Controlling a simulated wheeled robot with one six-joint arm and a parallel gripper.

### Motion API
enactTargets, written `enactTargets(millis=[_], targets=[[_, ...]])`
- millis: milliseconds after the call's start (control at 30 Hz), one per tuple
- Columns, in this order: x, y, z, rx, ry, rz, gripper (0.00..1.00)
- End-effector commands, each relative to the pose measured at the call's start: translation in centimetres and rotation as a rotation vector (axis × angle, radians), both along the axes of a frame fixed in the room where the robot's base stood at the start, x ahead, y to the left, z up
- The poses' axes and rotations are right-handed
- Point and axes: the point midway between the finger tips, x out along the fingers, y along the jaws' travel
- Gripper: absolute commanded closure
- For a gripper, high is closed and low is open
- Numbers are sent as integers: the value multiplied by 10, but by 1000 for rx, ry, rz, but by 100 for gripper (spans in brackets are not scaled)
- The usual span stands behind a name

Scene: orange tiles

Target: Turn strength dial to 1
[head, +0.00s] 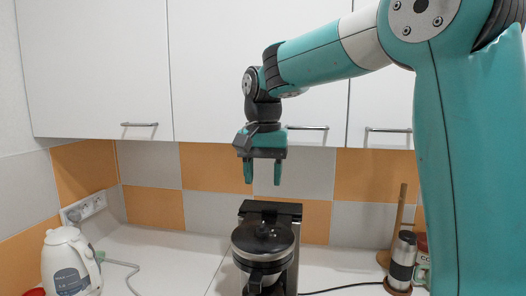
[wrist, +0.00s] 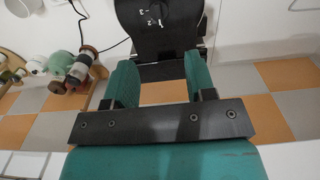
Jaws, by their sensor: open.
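A black coffee machine (head: 270,208) stands on the white counter, below my gripper (head: 262,181) in the head view. In the wrist view the machine's dark top (wrist: 180,35) shows at the upper middle, beyond the fingertips. Small white marks and what looks like a strength dial (wrist: 155,20) are on it; the setting is too small to read. My gripper (wrist: 160,65) is open and empty, its two teal fingers pointing down, apart from the machine. In the head view the dial cannot be made out.
A white kettle (head: 70,262) stands at the left. A steel travel mug (head: 402,262) and a wooden stand (head: 397,222) are at the right. White cupboards (head: 260,60) hang behind my arm. The counter (head: 165,255) left of the machine is mostly clear.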

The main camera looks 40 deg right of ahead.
Motion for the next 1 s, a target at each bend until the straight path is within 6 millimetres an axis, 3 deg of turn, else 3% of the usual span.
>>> enactTargets(millis=[200,333,1000], targets=[[0,0,45,-1,-4,0,50],[0,0,60,0,-1,0,50],[0,0,66,0,0,3,50]])
